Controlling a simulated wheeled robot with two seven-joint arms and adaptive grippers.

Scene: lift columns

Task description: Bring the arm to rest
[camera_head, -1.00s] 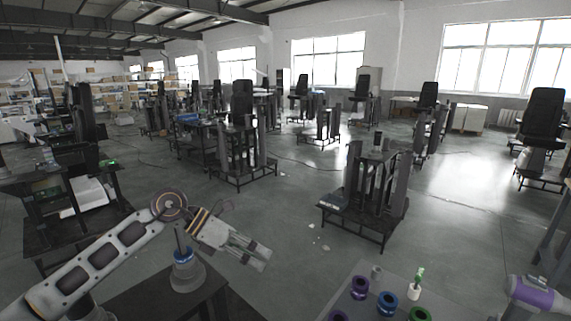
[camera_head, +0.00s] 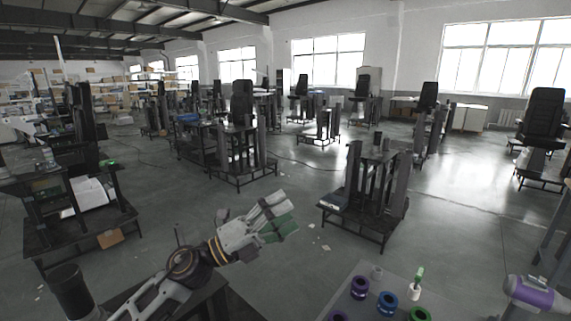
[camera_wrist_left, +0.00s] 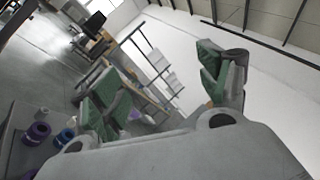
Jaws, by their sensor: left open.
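My left arm comes in from the lower left of the head view. Its gripper (camera_head: 276,215) is raised over open floor, pointing up and to the right, clear of everything. In the left wrist view the two green-padded fingers (camera_wrist_left: 165,88) stand wide apart with nothing between them. My right gripper is not seen in the head view.
Lift-column stands (camera_head: 366,195) fill the hall beyond.

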